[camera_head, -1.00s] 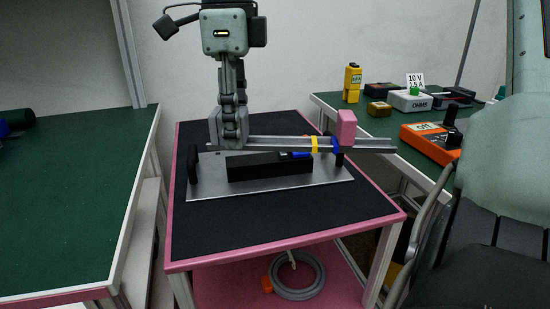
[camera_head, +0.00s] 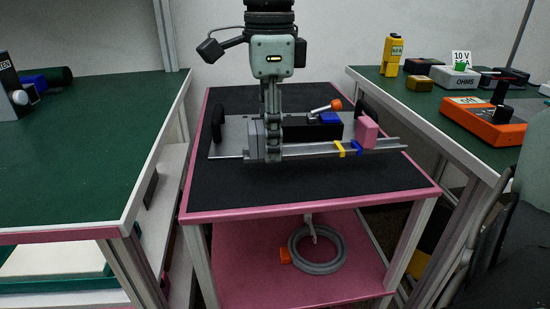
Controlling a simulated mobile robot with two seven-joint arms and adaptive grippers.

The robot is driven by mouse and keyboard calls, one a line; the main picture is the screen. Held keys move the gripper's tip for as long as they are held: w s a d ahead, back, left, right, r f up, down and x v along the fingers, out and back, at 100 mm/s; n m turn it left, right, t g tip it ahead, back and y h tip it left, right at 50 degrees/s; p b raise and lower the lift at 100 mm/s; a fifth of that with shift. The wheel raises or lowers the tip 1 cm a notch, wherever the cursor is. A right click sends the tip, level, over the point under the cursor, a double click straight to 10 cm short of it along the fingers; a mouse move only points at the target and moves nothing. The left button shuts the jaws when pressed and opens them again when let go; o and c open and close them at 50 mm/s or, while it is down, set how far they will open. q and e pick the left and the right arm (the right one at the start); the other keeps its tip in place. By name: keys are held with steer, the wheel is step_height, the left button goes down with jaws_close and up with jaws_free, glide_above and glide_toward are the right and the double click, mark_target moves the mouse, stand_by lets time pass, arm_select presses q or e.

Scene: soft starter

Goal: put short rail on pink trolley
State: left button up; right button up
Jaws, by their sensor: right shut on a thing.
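My right gripper (camera_head: 264,154) comes down from above over the trolley and is shut on the short rail (camera_head: 306,151). The rail is a grey metal channel with a yellow band, a blue band and a pink block (camera_head: 367,132) at its right part. It lies level along the front of the metal plate; I cannot tell whether it touches the black top. The pink trolley (camera_head: 312,211) has a pink rim and a black mat (camera_head: 300,188). My left gripper is not in view.
The plate (camera_head: 230,138) on the trolley has black handles (camera_head: 218,122), a black block and an orange-tipped lever (camera_head: 335,104). A green bench (camera_head: 80,150) stands left. The right bench holds an orange meter (camera_head: 485,122) and boxes. A coiled grey hose (camera_head: 318,250) lies on the lower shelf. The front mat is clear.

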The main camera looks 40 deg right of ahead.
steer(key=shift+s+d+f, duration=0.2)
steer(key=shift+s+f, duration=0.1)
steer(key=shift+f, duration=0.15)
step_height(320, 180, down, 3)
steer(key=shift+f, duration=0.3)
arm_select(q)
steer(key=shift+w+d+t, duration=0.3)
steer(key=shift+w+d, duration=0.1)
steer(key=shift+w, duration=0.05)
arm_select(e)
steer(key=shift+f, duration=0.1)
steer(key=o, duration=1.3)
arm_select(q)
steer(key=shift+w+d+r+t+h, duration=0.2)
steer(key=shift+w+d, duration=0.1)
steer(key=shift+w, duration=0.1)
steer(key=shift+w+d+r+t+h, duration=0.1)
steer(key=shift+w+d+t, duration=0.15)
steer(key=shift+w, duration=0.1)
